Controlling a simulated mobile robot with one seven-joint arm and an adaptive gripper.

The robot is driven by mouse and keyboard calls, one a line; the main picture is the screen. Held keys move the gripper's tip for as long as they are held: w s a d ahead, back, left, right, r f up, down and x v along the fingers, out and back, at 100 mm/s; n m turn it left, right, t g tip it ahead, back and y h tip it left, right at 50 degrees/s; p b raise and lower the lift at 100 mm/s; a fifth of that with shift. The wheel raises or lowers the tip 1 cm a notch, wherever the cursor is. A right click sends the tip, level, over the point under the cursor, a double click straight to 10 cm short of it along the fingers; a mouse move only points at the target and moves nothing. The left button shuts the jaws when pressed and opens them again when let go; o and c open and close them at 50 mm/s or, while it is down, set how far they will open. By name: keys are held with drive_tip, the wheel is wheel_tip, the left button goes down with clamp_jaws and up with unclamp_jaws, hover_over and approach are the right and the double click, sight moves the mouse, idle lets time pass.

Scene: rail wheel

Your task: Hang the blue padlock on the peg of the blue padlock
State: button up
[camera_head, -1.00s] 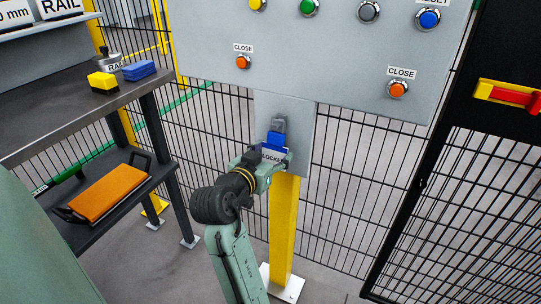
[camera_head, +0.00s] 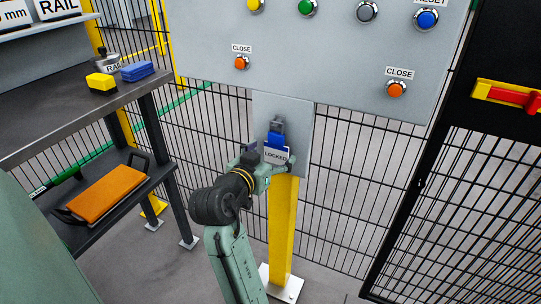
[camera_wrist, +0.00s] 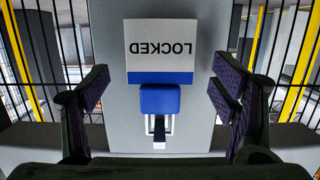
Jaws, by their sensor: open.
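The blue padlock (camera_head: 275,141) is on the grey post plate, just above the white LOCKED label (camera_head: 277,156). In the wrist view the picture is upside down, and the blue padlock (camera_wrist: 160,100) shows its shackle around the dark peg (camera_wrist: 159,134). The peg also shows above the padlock in the head view (camera_head: 277,124). My gripper (camera_head: 268,162) is in front of the plate, at label height. In the wrist view my gripper (camera_wrist: 160,92) is open, with one finger on each side of the padlock and visible gaps, touching neither side.
A grey panel with buttons (camera_head: 330,50) is above the plate. A yellow post (camera_head: 283,230) stands below. A dark shelf (camera_head: 100,110) with blocks is at left, with an orange item (camera_head: 108,192) on its lower level. A black mesh gate (camera_head: 460,200) is at right.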

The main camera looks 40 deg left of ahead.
drive_tip(key=v, duration=1.2)
drive_tip(key=shift+a, duration=0.1)
